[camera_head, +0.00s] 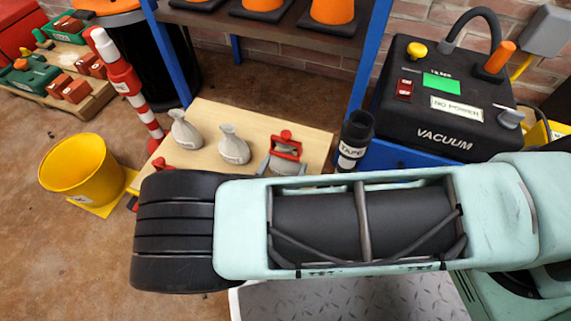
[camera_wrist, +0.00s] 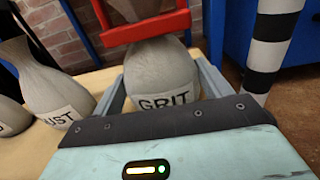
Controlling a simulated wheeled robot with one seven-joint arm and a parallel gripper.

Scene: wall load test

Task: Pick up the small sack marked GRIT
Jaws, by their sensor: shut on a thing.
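The small grey sack marked GRIT (camera_wrist: 157,68) stands upright between the two grey fingers of my gripper (camera_wrist: 165,88) in the wrist view, its label facing the camera. My gripper is shut on its sides. A red frame-like part (camera_wrist: 145,30) crosses at the sack's neck; I cannot tell what it belongs to. In the head view my gripper (camera_head: 285,162) is at the right part of the pale wooden board (camera_head: 222,115), and my arm hides the near side. I cannot tell whether the sack still touches the board.
A second sack (camera_wrist: 45,85), its label partly reading UST, stands close left of my gripper. Two sacks (camera_head: 234,147) show in the head view. A black-and-white TAPE cylinder (camera_head: 354,142) stands close right. Blue rack posts (camera_head: 172,55) rise behind. A yellow bucket (camera_head: 82,170) stands left.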

